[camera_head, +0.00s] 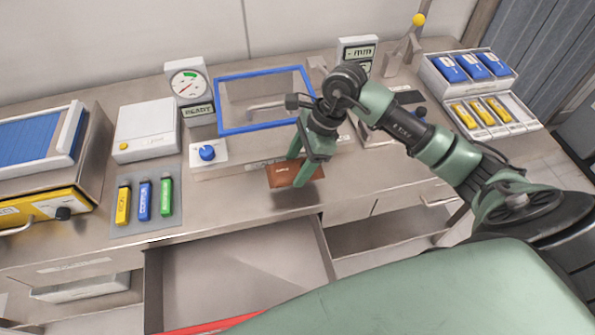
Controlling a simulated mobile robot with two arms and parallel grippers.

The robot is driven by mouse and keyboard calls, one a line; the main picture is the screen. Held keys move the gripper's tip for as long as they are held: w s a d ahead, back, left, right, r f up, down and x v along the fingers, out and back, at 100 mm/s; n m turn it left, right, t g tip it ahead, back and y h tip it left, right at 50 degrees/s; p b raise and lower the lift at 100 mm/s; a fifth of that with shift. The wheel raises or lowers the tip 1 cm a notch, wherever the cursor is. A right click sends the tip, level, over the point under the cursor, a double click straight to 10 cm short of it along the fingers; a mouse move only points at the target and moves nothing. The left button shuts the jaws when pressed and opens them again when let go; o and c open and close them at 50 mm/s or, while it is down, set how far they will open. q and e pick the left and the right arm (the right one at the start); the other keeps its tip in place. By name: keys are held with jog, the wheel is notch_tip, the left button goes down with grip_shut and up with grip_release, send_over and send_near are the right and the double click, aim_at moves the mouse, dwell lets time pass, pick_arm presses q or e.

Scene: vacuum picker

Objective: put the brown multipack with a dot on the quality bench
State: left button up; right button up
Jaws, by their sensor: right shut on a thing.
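A small flat brown pack (283,175) with pale lettering is at the middle of the steel bench (232,200), near its front edge. My right gripper (299,168) reaches down from the upper right and is shut on this pack. The fingers cover part of it. I cannot tell whether it rests on the bench top or is just above it, and no dot can be made out. My left gripper is not in view.
Behind the pack stands a blue-framed clear box (222,105). A blue knob (207,152), dial gauge (188,84) and mat with coloured sticks (145,202) are to the left. An open drawer (240,275) lies below. Trays of packs (470,66) stand at back right.

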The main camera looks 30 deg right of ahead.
notch_tip(320, 180, down, 4)
jog(key=shift+f+p, duration=0.1)
jog(key=shift+p, duration=0.4)
jog(key=shift+f, duration=0.2)
jog(key=o, duration=1.1)
jog(key=shift+f+b, duration=0.1)
jog(key=shift+b, duration=0.2)
jog(key=o, duration=0.4)
